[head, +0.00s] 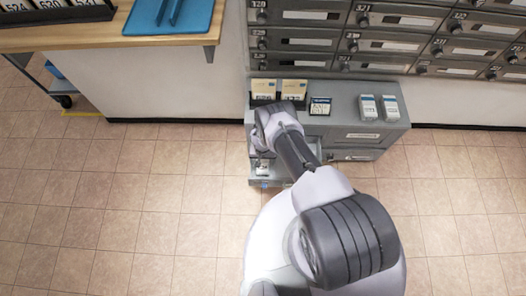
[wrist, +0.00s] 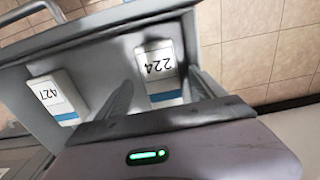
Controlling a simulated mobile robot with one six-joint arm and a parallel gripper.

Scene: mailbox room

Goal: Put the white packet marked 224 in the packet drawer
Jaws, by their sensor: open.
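The white packet marked 224 (wrist: 158,70), with a blue band, lies in the open grey drawer (wrist: 100,50), its number upside down in the wrist view. My gripper (wrist: 162,88) is open, one finger on each side of this packet and apart from each other. I cannot tell whether either finger touches it. A second white packet marked 427 (wrist: 53,98) lies in the same drawer to the left. In the head view the drawer (head: 284,170) is pulled out of the grey cabinet (head: 350,133), partly hidden by my arm.
On the cabinet top stand cream envelopes (head: 294,88) in a dark holder, a small dark-and-white box (head: 320,105) and two white packets (head: 367,107) (head: 390,108). Grey mailboxes (head: 400,45) rise behind. A wooden table (head: 80,38) with a blue tray (head: 168,17) is at left. Tiled floor is open.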

